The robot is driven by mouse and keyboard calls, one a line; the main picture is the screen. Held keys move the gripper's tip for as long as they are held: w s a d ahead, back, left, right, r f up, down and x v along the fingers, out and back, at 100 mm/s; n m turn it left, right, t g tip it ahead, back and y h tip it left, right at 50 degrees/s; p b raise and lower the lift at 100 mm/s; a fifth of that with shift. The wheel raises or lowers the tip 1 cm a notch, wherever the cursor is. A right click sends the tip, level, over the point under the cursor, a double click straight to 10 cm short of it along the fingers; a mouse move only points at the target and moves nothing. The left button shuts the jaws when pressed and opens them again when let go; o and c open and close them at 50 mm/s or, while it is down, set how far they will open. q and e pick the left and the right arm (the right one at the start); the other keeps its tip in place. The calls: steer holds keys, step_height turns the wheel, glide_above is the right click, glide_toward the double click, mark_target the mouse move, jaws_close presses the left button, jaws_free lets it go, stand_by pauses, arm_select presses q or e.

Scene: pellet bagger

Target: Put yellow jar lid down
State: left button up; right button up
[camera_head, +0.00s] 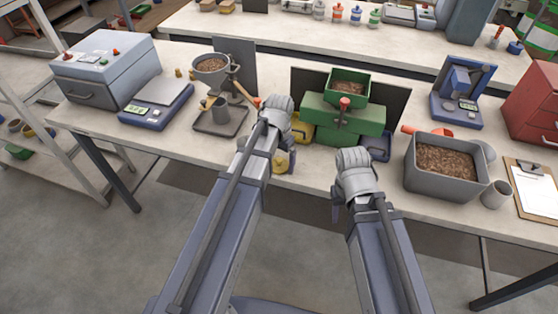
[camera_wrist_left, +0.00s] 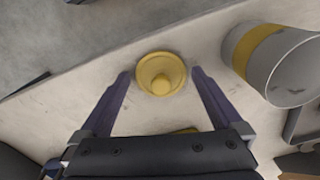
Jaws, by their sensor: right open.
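The yellow jar lid (camera_wrist_left: 161,74) is round with a raised knob in its middle. In the left wrist view it lies on the pale bench, knob towards the camera, between my left gripper's fingertips (camera_wrist_left: 161,72). The fingers are spread, with a thin gap on either side of the lid. In the head view my left gripper (camera_head: 285,143) is low over the bench near its front edge, with the lid (camera_head: 281,162) just below it. My right gripper (camera_head: 345,195) is open and empty near the front edge.
A grey cylindrical container with a yellow band (camera_wrist_left: 272,62) stands close beside the lid. A green machine (camera_head: 342,115) is behind my grippers. A grey bin of pellets (camera_head: 410,180) stands right, a stand with a funnel (camera_head: 211,70) left. The bench's front edge (camera_wrist_left: 95,64) is near.

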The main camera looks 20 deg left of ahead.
mark_target(279, 160)
arm_select(q)
steer(key=shift+r, duration=0.15)
step_height(279, 160, up, 12)
steer(key=p, duration=1.2)
steer(key=s+d+y, duration=0.1)
steer(key=s+d, duration=0.9)
steer(key=s, duration=0.4)
steer(key=shift+d, duration=0.25)
steer(key=shift+r, duration=0.1)
steer(key=shift+f, duration=0.35)
